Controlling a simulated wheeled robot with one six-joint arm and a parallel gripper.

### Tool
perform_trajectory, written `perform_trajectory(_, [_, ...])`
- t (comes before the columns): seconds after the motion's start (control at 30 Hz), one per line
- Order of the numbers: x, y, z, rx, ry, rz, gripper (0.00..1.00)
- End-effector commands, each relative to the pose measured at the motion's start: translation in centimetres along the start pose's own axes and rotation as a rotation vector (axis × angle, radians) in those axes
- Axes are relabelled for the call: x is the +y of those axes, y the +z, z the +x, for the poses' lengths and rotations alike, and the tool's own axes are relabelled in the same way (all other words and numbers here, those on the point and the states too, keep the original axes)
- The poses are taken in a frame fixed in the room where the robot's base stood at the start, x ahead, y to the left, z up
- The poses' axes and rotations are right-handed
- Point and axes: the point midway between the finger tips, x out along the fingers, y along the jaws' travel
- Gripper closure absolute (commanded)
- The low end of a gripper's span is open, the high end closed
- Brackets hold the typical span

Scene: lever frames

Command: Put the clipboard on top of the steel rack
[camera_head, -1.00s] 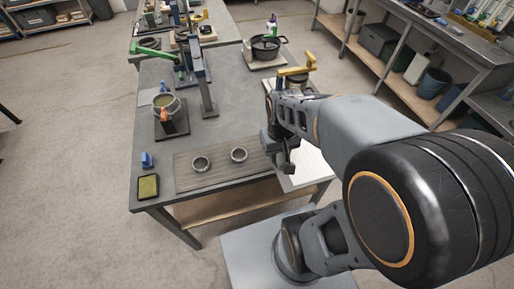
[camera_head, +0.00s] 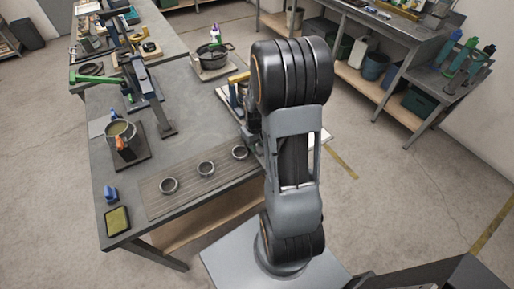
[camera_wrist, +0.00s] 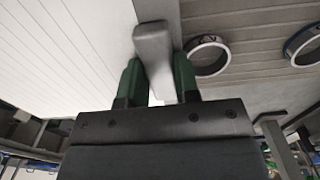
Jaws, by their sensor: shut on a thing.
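My gripper (camera_wrist: 158,82) is shut on a pale grey, rounded, bar-shaped piece (camera_wrist: 154,55) in the wrist view. In the head view my gripper is low over the near right corner of the workbench (camera_head: 185,90), mostly hidden by my arm. No steel rack is clearly identifiable either.
A slatted mat (camera_head: 185,200) with several metal rings is beside my gripper. A pot (camera_head: 212,56), a bucket (camera_head: 121,133) and a clamp post (camera_head: 152,98) stand on the workbench. A shelved metal bench (camera_head: 385,40) is at the right. Floor between is clear.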

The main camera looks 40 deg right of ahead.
Motion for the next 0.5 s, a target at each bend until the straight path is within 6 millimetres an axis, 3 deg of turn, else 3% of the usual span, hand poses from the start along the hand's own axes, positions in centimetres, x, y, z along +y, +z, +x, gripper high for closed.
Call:
perform_trajectory(0.3, [0.3,-0.3,3.3,-0.001,0.000,0.000,1.00])
perform_trajectory(0.5, [0.3,-0.4,3.6,0.002,0.001,0.000,1.00])
